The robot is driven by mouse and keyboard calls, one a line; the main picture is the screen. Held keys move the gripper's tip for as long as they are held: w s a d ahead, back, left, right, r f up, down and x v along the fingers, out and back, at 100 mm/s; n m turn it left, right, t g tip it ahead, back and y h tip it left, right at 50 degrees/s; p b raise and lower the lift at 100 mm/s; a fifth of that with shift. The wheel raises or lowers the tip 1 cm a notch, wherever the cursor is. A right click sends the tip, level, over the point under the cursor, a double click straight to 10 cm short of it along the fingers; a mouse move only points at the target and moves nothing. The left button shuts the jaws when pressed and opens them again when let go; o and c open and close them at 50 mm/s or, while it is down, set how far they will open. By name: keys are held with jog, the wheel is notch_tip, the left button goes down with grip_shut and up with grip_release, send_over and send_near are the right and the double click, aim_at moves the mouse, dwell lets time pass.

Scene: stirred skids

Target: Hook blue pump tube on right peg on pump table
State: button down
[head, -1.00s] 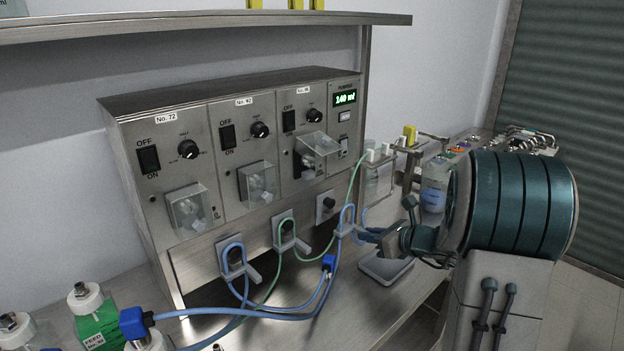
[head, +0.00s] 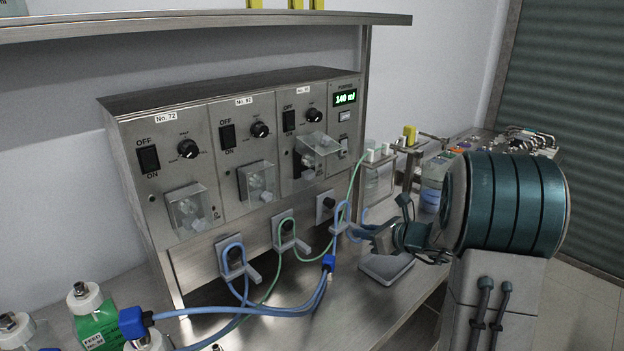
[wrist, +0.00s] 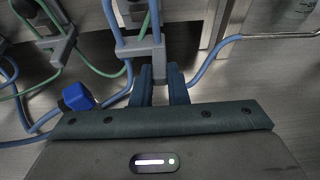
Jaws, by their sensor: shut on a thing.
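The blue pump tube (head: 337,212) forms an upright loop on a grey tube holder (wrist: 150,48). My gripper (head: 354,234) is shut on the holder's lower part; in the wrist view both fingers (wrist: 161,78) close on it from either side. The right peg (head: 327,204), a dark knob on a metal plate, is just left of the loop in the head view. In the wrist view the peg (wrist: 133,10) shows between the loop's two legs, near the top edge. The loop's top is cut off there, so I cannot tell whether it touches the peg.
The steel pump table (head: 300,325) carries the pump unit (head: 215,165). A blue tube hangs on the left peg and a green tube (head: 285,232) on the middle peg. A blue connector (head: 328,263) lies below. A pale block (head: 387,266) is under my gripper.

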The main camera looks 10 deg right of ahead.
aim_at(351, 224)
jog(key=shift+w+a, duration=0.2)
jog(key=shift+w, duration=0.1)
dwell(0.4)
jog(key=shift+w+a, duration=0.25)
jog(key=shift+w+a, duration=0.1)
jog(key=shift+w, duration=0.05)
dwell(0.3)
jog(key=shift+w+a, duration=0.45)
jog(key=shift+w, duration=0.15)
jog(key=shift+w, duration=0.1)
dwell(0.3)
jog(key=shift+w+a+b, duration=0.35)
jog(key=shift+f+b, duration=0.3)
jog(key=shift+b, duration=0.05)
dwell(1.0)
